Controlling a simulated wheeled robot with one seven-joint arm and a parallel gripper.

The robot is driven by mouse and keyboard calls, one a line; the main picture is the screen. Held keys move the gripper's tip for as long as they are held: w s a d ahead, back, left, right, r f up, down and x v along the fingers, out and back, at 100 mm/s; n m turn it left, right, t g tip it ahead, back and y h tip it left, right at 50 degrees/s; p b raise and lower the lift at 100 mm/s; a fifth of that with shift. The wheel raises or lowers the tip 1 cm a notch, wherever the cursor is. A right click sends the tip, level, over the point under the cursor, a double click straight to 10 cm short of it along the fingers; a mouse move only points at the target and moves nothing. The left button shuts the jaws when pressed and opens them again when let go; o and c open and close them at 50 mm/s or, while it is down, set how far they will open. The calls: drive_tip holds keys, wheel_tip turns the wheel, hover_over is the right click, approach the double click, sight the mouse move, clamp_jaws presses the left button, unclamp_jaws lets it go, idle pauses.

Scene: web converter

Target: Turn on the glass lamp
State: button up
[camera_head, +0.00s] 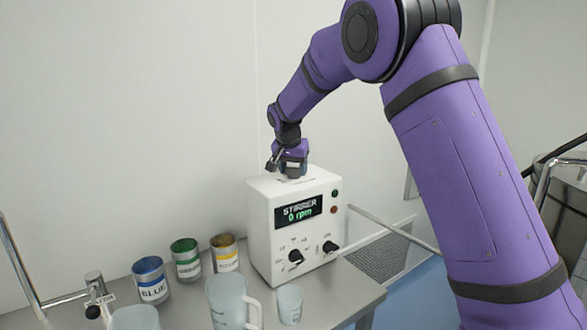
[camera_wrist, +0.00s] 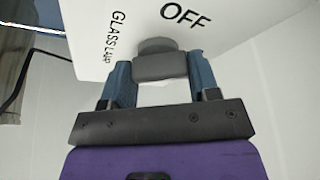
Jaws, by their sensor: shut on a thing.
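The glass lamp switch is a grey knob (camera_wrist: 159,65) on a white panel (camera_wrist: 235,25) in the wrist view. The panel bears the words "GLASS LAMP" to the knob's left and "OFF" to its upper right. My gripper (camera_wrist: 161,73) has its two blue fingers on either side of the knob and is shut on it. In the head view my gripper (camera_head: 291,170) reaches down to the top of the white stirrer box (camera_head: 258,220); the knob is hidden there. The lamp itself cannot be made out.
The box front has a display (camera_head: 299,210) reading "STIRRER 0 rpm" and two black knobs (camera_head: 296,257). Blue (camera_head: 150,280), green (camera_head: 186,260) and yellow (camera_head: 225,254) labelled cans stand left of it. Clear beakers (camera_head: 228,300) stand in front on the grey table (camera_head: 345,296).

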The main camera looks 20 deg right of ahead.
drive_tip(key=m+g+h, duration=0.1)
drive_tip(key=m, duration=0.2)
drive_tip(key=shift+a+m, duration=0.1)
drive_tip(key=shift+m, duration=0.3)
drive_tip(key=shift+w+m+g+h, duration=0.1)
drive_tip(key=shift+m+g+h, duration=0.45)
drive_tip(key=shift+m, duration=1.25)
drive_tip(key=shift+g+y, duration=0.25)
drive_tip(key=o, duration=0.9)
drive_tip(key=v, duration=1)
drive_tip(key=shift+a+r, duration=0.15)
drive_tip(key=shift+r, duration=0.15)
